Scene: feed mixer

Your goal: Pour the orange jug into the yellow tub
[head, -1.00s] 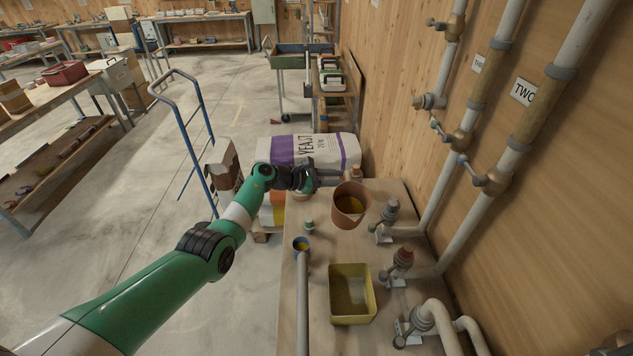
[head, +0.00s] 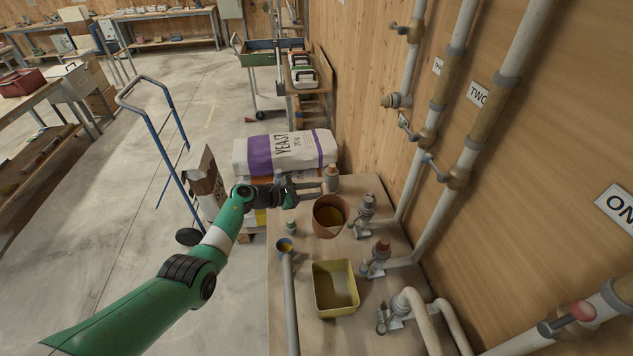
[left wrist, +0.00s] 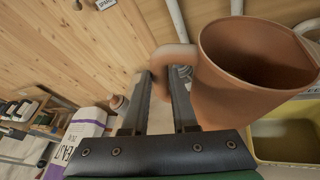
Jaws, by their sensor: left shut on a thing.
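The tub (left wrist: 290,148) shows below the jug there. I cannot tell whether the jug is clear of the worktop. My right gripper is not in view.
Pipe valves (head: 376,258) line the right side by the wall. A yeast sack (head: 285,153) lies beyond the worktop.

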